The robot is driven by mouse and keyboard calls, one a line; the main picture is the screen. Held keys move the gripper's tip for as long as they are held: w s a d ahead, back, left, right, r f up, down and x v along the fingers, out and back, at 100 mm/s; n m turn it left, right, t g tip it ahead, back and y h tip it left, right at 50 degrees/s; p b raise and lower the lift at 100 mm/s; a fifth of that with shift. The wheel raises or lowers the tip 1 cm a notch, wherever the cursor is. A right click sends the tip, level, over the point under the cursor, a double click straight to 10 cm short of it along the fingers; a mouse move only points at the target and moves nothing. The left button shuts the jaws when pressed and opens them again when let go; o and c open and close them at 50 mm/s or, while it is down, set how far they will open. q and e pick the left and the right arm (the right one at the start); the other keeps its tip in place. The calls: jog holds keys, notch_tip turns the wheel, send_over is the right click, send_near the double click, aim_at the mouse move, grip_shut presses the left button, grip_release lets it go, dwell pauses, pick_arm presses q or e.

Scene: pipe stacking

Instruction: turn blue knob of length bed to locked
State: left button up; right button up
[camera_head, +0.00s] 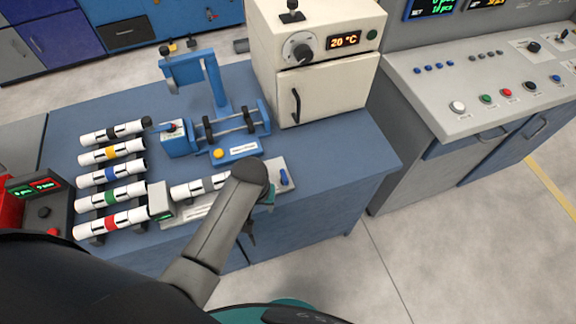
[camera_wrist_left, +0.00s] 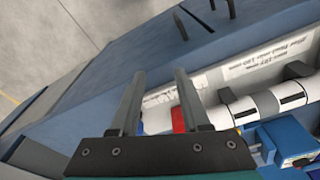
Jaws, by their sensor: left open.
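The length bed (camera_head: 277,166) is a pale fixture near the table's front edge, holding a white pipe (camera_head: 187,190) with dark bands. Its blue knob (camera_head: 284,177) stands upright at the right end in the head view. My left arm crosses in front of the bed and hides most of my left gripper. In the left wrist view, my left gripper (camera_wrist_left: 155,76) has its two fingers apart, with nothing clearly held. A small red part (camera_wrist_left: 179,119) shows between the fingers, beside the pipe's end. I cannot clearly make out the blue knob there. My right gripper is out of view.
A blue fixture (camera_head: 212,80) with a yellow button stands behind the bed. Several banded pipes (camera_head: 112,174) lie at the left. A cream oven (camera_head: 322,95) stands at the back. Table surface at the right (camera_head: 345,150) is clear.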

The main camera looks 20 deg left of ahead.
pick_arm(q)
jog(key=w+r+n+p, duration=0.1)
jog(key=w+r, duration=0.3)
jog(key=n+g+p, duration=0.1)
jog(key=n+p, duration=0.2)
send_near(284, 175)
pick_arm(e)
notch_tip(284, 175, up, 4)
pick_arm(q)
jog(key=f+b, duration=0.2)
jog(key=f, duration=0.2)
jog(key=f+b, duration=0.3)
jog(key=f, duration=0.2)
jog(key=shift+w+a, duration=0.15)
jog(key=shift+w, duration=0.05)
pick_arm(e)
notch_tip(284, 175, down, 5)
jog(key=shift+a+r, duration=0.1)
pick_arm(q)
grip_shut()
